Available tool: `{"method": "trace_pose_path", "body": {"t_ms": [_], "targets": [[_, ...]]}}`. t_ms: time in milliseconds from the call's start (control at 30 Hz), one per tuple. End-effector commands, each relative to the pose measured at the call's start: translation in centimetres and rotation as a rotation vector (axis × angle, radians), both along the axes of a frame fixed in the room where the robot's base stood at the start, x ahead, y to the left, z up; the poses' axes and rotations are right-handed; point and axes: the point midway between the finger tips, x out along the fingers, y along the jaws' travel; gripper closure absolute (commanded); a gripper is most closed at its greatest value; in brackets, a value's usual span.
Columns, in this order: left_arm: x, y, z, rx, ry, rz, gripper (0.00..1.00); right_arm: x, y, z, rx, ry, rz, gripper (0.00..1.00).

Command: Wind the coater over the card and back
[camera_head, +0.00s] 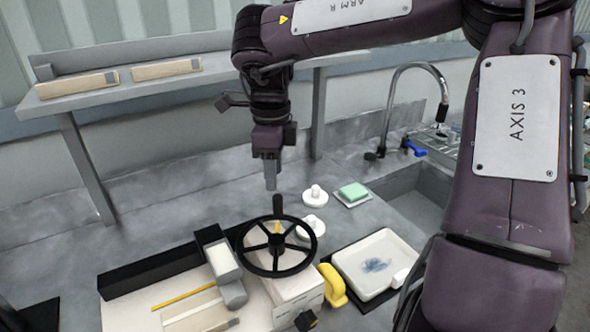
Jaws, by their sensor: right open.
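The coater (298,296) is a pale machine at the lower middle of the head view, with a black spoked handwheel (252,262) on its front. An upright black crank handle (278,207) stands on the wheel's far rim. A pale carriage with a grey roller (233,293) lies left of the wheel, across the bed. A pale card-like strip (200,317) lies on the bed, cut off by the picture's bottom edge. My right gripper (270,184) points down just above the crank handle, apart from it, open and empty. My left gripper is out of view.
A white tray (402,250) with a blue smear and a yellow handle-like piece (333,286) are right of the coater. White knobs (315,197) and a green sponge (354,191) stand behind. A sink (415,200) with a tap (388,105) is at right. A shelf (130,92) holds wrapped bundles.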

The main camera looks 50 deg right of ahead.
Motion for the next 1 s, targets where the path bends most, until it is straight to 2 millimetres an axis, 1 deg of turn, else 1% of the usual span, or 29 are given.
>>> {"method": "trace_pose_path", "body": {"t_ms": [67, 167, 300, 400, 533, 633, 800, 933, 967, 1000], "targets": [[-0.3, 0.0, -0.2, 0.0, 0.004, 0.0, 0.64, 0.1, 0.3, -0.3, 0.002, 0.002, -0.025, 0.58], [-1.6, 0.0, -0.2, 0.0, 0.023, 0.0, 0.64, 0.1, 0.3, -1.2, 0.003, 0.004, -0.031, 0.58], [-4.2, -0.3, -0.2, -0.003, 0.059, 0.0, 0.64, 0.0, 0.3, -3.5, 0.005, 0.005, -0.029, 0.58], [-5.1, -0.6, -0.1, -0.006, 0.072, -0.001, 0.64, 0.0, 0.3, -5.1, 0.006, 0.004, -0.029, 0.58], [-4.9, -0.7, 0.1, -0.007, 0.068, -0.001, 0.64, 0.0, 0.3, -6.7, 0.003, 0.004, -0.028, 0.58], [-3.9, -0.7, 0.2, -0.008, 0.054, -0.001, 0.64, 0.1, 0.3, -7.4, 0.004, 0.001, -0.029, 0.58], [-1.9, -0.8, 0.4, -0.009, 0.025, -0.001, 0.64, 0.1, 0.3, -7.8, 0.001, 0.0, -0.029, 0.58], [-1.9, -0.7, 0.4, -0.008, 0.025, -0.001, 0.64, 0.1, 0.3, -7.8, 0.001, 0.0, -0.029, 0.58], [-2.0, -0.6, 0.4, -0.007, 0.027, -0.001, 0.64, 0.1, 0.3, -7.8, 0.001, 0.0, -0.029, 0.61], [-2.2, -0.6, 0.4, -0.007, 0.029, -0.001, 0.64, 0.1, 0.3, -7.8, 0.001, 0.0, -0.028, 0.66]]}}
